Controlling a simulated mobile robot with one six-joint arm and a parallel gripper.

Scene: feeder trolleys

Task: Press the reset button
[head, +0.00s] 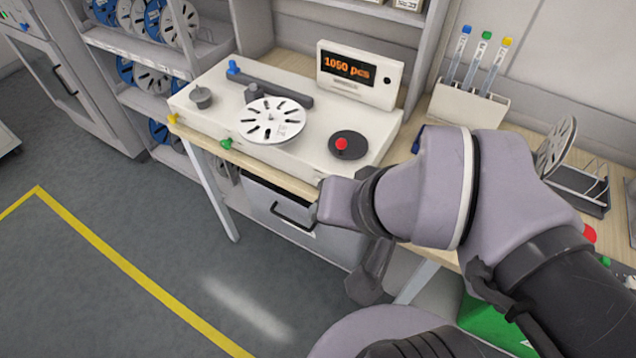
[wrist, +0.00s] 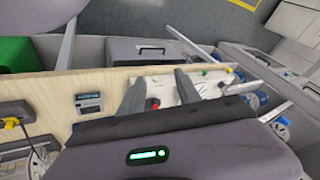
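A white counting machine (head: 220,107) stands on the bench in the head view, with a display (head: 358,68) reading "1050 pcs". A red knob or button (head: 342,144) sits on a dark disc at its right end. Green (head: 226,143) and yellow (head: 173,118) knobs are on its front edge, and a small dark round spot (head: 387,80) is on the display housing. No reset label is readable, so I cannot tell which is the reset button. In the wrist view, my gripper (wrist: 160,76) is open and empty, with the red knob (wrist: 152,104) showing between its fingers.
A white slotted reel (head: 272,120) lies on the machine. A tube rack (head: 468,104) stands to its right, and a reel rack (head: 580,185) is further right. Shelves of reels (head: 150,50) stand at the left. The floor in front is clear.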

